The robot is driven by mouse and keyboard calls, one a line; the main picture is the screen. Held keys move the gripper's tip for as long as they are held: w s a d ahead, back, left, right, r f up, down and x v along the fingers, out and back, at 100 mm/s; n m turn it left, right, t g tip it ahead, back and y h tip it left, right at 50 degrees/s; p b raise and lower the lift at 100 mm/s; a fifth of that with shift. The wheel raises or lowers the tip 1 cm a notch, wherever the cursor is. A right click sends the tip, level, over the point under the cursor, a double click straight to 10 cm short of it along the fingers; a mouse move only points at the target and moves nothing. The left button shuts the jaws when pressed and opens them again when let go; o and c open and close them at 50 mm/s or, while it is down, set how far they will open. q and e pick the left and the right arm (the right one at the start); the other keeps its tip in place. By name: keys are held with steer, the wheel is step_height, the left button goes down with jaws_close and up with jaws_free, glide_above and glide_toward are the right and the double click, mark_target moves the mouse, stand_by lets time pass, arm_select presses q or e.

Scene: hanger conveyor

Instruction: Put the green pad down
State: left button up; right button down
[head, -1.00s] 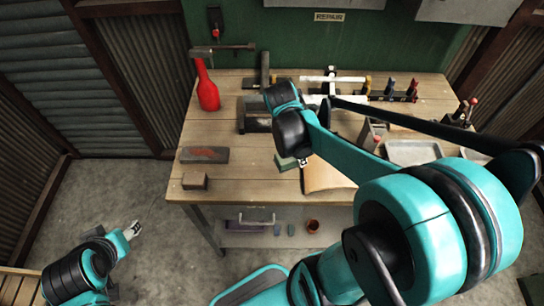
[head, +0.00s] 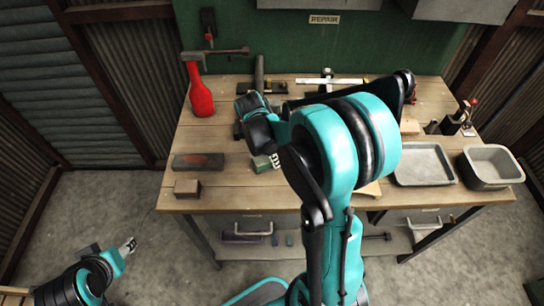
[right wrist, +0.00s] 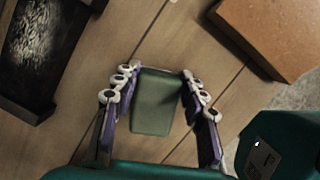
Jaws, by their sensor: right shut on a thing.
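The green pad (head: 262,163) is over the left-middle of the workbench, in the head view. My right gripper (head: 272,160) is at it, partly hidden by my arm. In the right wrist view the green pad (right wrist: 155,101) lies between the two fingers of my right gripper (right wrist: 157,88), which is shut on it. I cannot tell whether the pad touches the bench top. My left gripper (head: 129,245) is low at the left, away from the bench; its finger opening is too small to tell.
A shallow grey tray (head: 424,165) and a deeper one (head: 490,166) stand at the right. Bare wood lies left of the pad.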

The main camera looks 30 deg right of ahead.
steer(key=shift+f, duration=0.15)
steer(key=c, duration=0.9)
jaws_free()
steer(key=shift+o, duration=0.2)
